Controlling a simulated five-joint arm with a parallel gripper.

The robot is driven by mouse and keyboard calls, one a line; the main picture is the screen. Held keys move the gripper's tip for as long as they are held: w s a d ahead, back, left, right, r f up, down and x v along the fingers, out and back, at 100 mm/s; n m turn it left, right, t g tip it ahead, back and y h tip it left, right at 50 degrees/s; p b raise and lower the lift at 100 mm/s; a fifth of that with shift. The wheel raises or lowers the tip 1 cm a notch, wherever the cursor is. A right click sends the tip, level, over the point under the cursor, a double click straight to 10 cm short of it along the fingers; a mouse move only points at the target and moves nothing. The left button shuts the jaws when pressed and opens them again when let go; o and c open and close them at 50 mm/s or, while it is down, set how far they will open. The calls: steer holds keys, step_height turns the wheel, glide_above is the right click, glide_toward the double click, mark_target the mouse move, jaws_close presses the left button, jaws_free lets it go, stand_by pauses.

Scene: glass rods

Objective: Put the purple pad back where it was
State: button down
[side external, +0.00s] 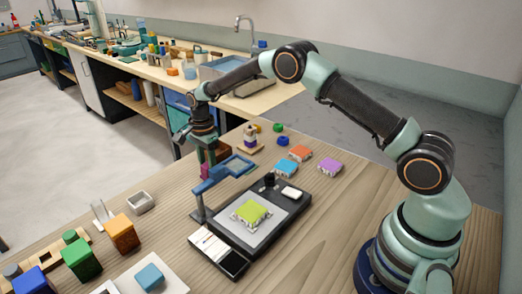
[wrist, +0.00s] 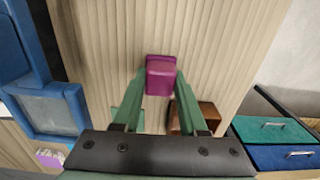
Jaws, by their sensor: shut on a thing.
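The purple pad (wrist: 161,74), a small magenta-purple block, sits between the fingertips of my gripper (wrist: 160,92) in the wrist view. My gripper is shut on it. In the side external view my gripper (side external: 206,158) hangs over the far part of the wooden table, behind the blue stand. The pad (side external: 204,172) shows there as a small magenta patch low at the fingers, partly hidden. I cannot tell whether it touches the table. A separate lilac piece with white feet (side external: 330,168) lies on the table to the right.
A blue stand with a frame (side external: 225,172) rises close beside my gripper. A black base (side external: 284,208) bears a lime piece (side external: 252,213). Orange (side external: 300,152) and blue (side external: 286,166) pieces lie behind it. A brown block (wrist: 205,115) stands near my fingers. Colored blocks stand at front left.

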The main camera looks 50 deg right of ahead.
steer(key=shift+f, duration=0.15)
steer(key=shift+c, duration=2.3)
jaws_free()
